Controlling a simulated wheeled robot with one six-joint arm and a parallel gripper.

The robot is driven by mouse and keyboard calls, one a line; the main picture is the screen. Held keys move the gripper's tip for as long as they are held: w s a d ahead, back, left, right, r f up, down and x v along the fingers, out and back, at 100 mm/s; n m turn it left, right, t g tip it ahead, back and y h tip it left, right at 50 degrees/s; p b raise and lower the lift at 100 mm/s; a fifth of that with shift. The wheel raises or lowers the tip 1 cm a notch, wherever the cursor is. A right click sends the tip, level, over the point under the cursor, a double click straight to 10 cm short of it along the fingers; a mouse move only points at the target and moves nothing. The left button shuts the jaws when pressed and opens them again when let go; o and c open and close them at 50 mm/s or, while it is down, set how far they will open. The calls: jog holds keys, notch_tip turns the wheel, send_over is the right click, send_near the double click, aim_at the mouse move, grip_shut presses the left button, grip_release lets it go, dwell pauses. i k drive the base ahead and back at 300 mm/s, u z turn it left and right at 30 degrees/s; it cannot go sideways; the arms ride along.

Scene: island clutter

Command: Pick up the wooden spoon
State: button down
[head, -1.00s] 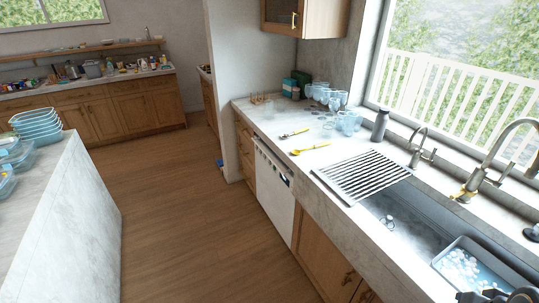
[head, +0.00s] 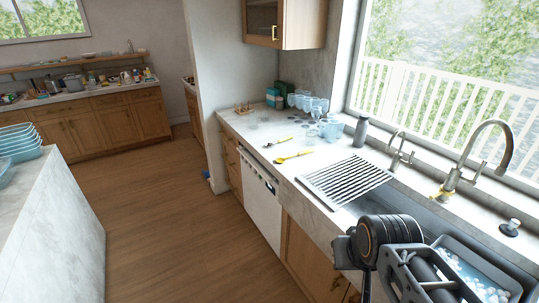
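I cannot make out a wooden spoon for certain. A yellow spoon-like utensil (head: 292,157) lies flat on the counter to the left of the drying rack. A thinner utensil with a yellow end (head: 277,142) lies just behind it. Neither is clearly wooden at this size. Parts of my arm rise at the lower right in front of the sink, well apart from both utensils. My gripper's fingertips do not show.
A striped drying rack (head: 345,181) lies beside the sink, with a tall faucet (head: 462,160) behind. Blue glasses (head: 307,103) and a dark bottle (head: 360,132) stand at the counter's back. An island with stacked blue bowls (head: 18,141) is at left. The wooden floor between is clear.

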aim_at(278, 160)
jog(key=u, duration=0.05)
jog(key=i, duration=0.3)
jog(key=u, duration=1.1)
jog(key=i, duration=2.9)
jog(key=z, duration=3.1)
jog(key=i, duration=0.5)
